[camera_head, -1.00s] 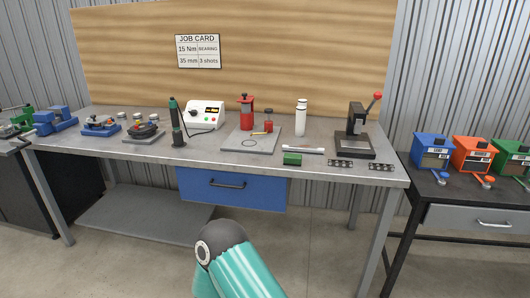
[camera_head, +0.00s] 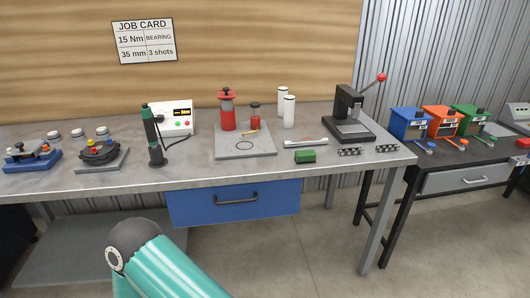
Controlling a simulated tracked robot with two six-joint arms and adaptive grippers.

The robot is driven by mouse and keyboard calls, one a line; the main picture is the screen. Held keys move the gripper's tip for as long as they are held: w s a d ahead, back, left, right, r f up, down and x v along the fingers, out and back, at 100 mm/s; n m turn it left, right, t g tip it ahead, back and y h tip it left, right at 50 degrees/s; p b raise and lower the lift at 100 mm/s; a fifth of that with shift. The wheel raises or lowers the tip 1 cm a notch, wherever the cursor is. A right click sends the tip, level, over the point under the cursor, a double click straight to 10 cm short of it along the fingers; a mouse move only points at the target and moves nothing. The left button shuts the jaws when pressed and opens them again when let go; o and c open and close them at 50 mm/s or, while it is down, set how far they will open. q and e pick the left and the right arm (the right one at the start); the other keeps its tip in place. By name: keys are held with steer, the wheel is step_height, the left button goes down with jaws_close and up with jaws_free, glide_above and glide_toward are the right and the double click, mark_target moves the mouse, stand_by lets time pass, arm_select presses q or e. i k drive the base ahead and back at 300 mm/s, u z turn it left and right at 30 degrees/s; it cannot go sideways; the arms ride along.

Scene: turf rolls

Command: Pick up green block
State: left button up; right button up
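The green block (camera_head: 305,156) is a small dark green box lying on the grey workbench (camera_head: 225,176), close to its front edge and right of the middle. A silver wrench-like bar (camera_head: 306,142) lies just behind it. A teal arm link of mine with a dark joint shows at the lower left, in front of the bench and well below the block. Neither gripper is in view.
Black slotted strips (camera_head: 349,152) lie right of the block, with a black lever press (camera_head: 350,115) behind them. A grey plate (camera_head: 245,142) with red items stands to the left. A blue drawer (camera_head: 233,202) hangs below. Free bench top lies along the front edge.

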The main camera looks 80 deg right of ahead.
mark_target(305, 157)
steer(key=u, duration=0.2)
steer(key=i, duration=0.8)
steer(key=z, duration=1.5)
steer(key=i, duration=0.2)
steer(key=z, duration=2)
steer(key=k, duration=0.6)
steer(key=z, duration=0.4)
steer(key=i, duration=1.6)
steer(key=u, duration=0.35)
